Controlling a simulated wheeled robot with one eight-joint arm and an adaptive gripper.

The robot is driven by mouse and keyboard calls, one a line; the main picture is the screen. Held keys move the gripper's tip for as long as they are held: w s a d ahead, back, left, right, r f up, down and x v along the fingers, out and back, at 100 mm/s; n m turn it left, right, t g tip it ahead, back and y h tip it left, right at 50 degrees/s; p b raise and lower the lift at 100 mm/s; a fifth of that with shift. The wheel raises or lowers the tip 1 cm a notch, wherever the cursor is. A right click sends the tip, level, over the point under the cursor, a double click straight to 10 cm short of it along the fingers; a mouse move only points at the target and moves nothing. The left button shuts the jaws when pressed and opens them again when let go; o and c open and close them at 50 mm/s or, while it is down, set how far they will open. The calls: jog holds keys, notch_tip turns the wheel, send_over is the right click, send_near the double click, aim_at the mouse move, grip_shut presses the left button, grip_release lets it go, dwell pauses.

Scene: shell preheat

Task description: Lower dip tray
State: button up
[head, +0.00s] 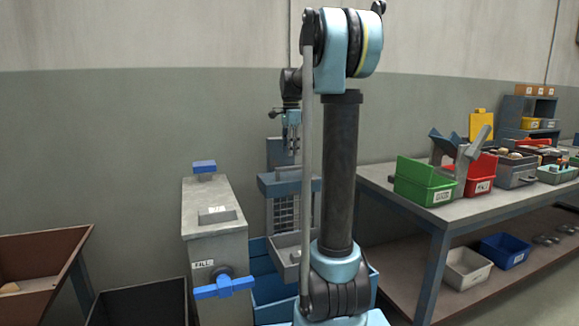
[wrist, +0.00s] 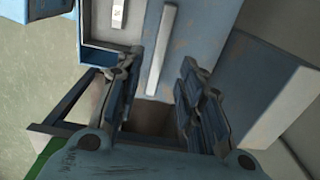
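In the head view, a blue-grey upright fixture stands behind my arm with a ledge (head: 278,184) across it and a grey tray (head: 287,262) lower down. I cannot tell for certain which part is the dip tray. My gripper (head: 292,145) points down above the ledge, apart from the lower tray. In the wrist view my gripper (wrist: 155,85) has its fingers spread with a clear gap and nothing held. A blue-grey panel (wrist: 190,30) with a pale strip (wrist: 160,48) lies beyond the fingers. My arm hides part of the fixture.
A grey cabinet (head: 216,258) with a blue handle (head: 223,287) stands left of the fixture. A blue bin (head: 268,290) sits on the floor below. A workbench (head: 470,208) with a green bin (head: 422,184) is at the right. A brown bin (head: 45,262) is at far left.

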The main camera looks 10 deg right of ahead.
notch_tip(320, 180, down, 7)
jog(key=shift+r, duration=0.2)
dwell(0.3)
